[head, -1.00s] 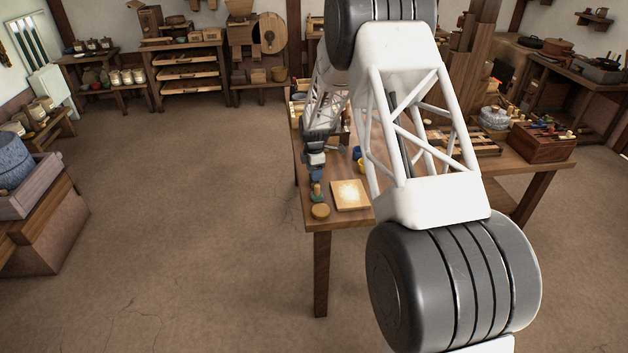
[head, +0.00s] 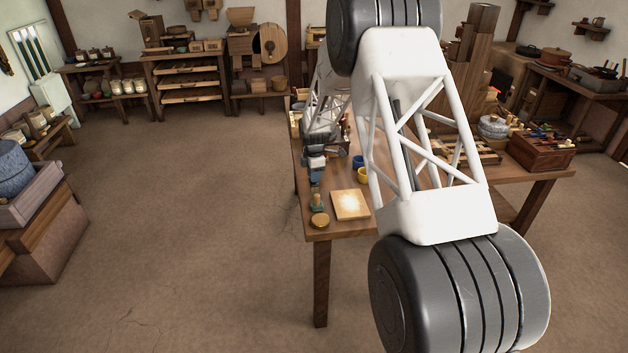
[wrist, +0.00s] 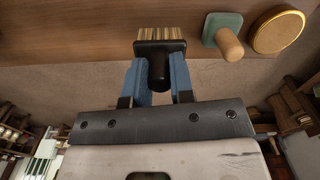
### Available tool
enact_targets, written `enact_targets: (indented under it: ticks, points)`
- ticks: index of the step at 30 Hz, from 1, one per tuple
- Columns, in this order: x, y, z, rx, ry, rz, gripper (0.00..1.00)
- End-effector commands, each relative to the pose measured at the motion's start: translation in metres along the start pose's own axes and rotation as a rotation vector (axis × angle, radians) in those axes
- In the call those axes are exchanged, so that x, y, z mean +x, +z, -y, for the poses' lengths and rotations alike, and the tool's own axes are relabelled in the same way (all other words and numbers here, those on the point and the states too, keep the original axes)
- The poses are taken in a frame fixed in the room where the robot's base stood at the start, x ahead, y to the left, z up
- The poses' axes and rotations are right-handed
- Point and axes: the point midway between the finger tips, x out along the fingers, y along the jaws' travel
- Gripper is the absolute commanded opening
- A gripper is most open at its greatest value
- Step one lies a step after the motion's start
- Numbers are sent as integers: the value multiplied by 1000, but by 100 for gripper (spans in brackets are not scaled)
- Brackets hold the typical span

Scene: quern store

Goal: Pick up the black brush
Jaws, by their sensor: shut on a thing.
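The black brush (wrist: 159,48) shows in the wrist view with its black head and handle and pale tan bristles. My gripper (wrist: 158,78) has its two blue fingers closed on the brush's black handle, one on each side. The bristles point away from the gripper, over the brown table top. I cannot tell whether they touch it. In the head view my gripper (head: 316,178) is small, over the left end of the table, and the brush cannot be made out there.
A green-based tool with a wooden knob (wrist: 227,40) and a round gold-rimmed disc (wrist: 278,30) lie right of the brush. A wooden toolbox (head: 541,151) stands at the right.

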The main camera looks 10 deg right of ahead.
Motion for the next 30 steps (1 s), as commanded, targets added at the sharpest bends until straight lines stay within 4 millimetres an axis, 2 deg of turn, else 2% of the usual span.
enact_targets:
  ticks: [9, 15, 30]
  points:
    - [-49, 0, 0, 0, 2, 0, 0]
    - [-69, 0, 0, 0, 1, 0, 0]
    - [-74, 0, 0, 0, 0, 0, 0]
